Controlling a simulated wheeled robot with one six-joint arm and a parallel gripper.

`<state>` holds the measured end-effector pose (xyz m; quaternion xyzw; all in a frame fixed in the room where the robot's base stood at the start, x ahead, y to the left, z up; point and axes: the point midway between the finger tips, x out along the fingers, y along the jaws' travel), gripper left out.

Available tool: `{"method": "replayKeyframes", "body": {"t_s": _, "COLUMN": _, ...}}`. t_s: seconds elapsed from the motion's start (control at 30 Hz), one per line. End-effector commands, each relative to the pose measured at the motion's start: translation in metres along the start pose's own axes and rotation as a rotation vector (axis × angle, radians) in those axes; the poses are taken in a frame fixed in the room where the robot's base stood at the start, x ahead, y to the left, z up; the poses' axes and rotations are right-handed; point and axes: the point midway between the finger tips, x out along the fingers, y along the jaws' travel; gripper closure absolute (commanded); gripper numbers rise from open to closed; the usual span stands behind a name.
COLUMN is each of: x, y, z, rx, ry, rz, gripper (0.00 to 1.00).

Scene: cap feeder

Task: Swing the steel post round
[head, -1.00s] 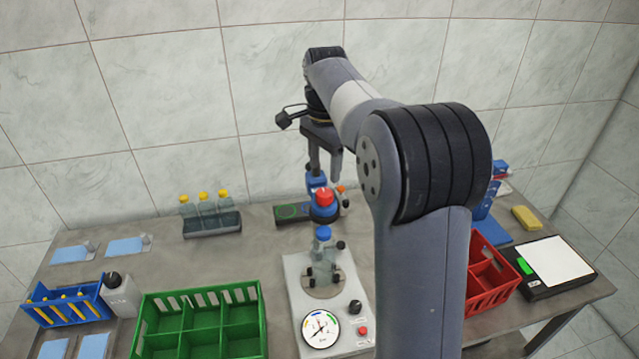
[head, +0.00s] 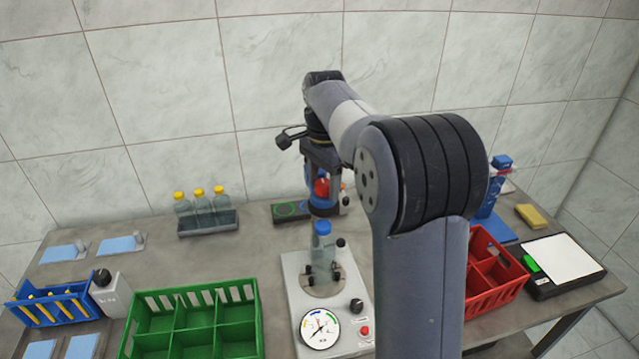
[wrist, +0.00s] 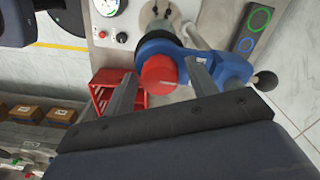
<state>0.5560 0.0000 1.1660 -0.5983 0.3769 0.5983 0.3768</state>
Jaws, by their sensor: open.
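The cap feeder has a blue body (wrist: 225,66) with a round red cap (wrist: 160,76) on top, and a black ball knob (wrist: 264,81) sticks out at one side. My gripper (wrist: 160,68) is open, its two fingers on either side of the red cap with visible room around it. In the head view my gripper (head: 322,185) is over the feeder, and the red cap (head: 321,188) shows between its fingers. A grey rod-like part (wrist: 197,38) lies beyond the blue body in the wrist view; I cannot tell if it is the steel post. My gripper partly hides the feeder.
A clear bottle with a blue cap (head: 322,228) stands on the white gauge station (head: 295,280) in front. Yellow-capped bottles (head: 201,205) stand in a rack at left. A green crate (head: 148,318) and a red crate (head: 505,270) flank the station.

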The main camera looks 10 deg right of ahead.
Motion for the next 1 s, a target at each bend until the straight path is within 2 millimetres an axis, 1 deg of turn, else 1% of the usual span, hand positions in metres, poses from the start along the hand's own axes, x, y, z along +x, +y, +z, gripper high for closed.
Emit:
{"method": "replayKeyframes", "body": {"t_s": 0.03, "x": 0.000, "y": 0.000, "z": 0.000, "rx": 0.000, "ry": 0.000, "rz": 0.000, "gripper": 0.45}}
{"method": "replayKeyframes", "body": {"t_s": 0.4, "x": 0.000, "y": 0.000, "z": 0.000, "rx": 0.000, "ry": 0.000, "rz": 0.000, "gripper": 0.76}}
{"method": "replayKeyframes", "body": {"t_s": 0.5, "x": 0.000, "y": 0.000, "z": 0.000, "rx": 0.000, "ry": 0.000, "rz": 0.000, "gripper": 0.82}}
{"method": "replayKeyframes", "body": {"t_s": 0.67, "x": -0.002, "y": 0.001, "z": -0.004, "rx": -0.041, "ry": 0.000, "rz": 0.000, "gripper": 0.82}}
{"method": "replayKeyframes", "body": {"t_s": 1.0, "x": -0.002, "y": 0.007, "z": -0.021, "rx": -0.248, "ry": 0.000, "rz": 0.000, "gripper": 0.82}}
